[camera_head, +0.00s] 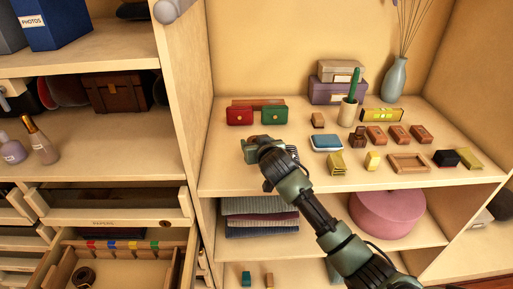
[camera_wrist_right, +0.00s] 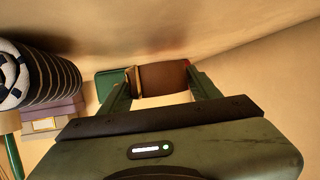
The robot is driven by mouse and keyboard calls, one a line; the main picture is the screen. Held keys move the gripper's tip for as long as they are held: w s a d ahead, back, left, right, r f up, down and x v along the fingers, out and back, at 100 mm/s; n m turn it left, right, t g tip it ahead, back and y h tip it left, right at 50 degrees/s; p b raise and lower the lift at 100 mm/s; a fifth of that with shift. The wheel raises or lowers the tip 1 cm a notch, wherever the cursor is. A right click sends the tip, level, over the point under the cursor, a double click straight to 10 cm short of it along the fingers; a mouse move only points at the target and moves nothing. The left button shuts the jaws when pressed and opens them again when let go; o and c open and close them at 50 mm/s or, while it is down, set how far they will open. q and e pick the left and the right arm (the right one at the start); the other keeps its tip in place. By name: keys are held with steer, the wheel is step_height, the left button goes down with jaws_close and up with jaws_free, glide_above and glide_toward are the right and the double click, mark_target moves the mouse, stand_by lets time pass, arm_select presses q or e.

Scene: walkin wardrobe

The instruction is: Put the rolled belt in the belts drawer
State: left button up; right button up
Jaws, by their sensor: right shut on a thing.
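My right gripper (camera_head: 252,150) is over the middle shelf in the head view, near its front left part. In the right wrist view the gripper (camera_wrist_right: 162,85) is shut on a brown, band-like thing that looks like the rolled belt (camera_wrist_right: 165,76). In the head view the arm mostly hides it. An open drawer (camera_head: 176,268) at lower left has dividers and small coloured tabs along its back. A dark coiled belt (camera_head: 84,277) lies in its left compartment. I cannot read which drawer is for belts. My left gripper is not in view.
The middle shelf (camera_head: 225,178) holds red (camera_head: 239,116) and green (camera_head: 274,115) purses, several small boxes, a cactus and a vase (camera_head: 393,80). An upright panel (camera_head: 185,90) stands between this shelf and the drawer side.

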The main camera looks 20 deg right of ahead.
steer(key=shift+f, duration=0.95)
steer(key=shift+f, duration=0.15)
steer(key=o, duration=1.5)
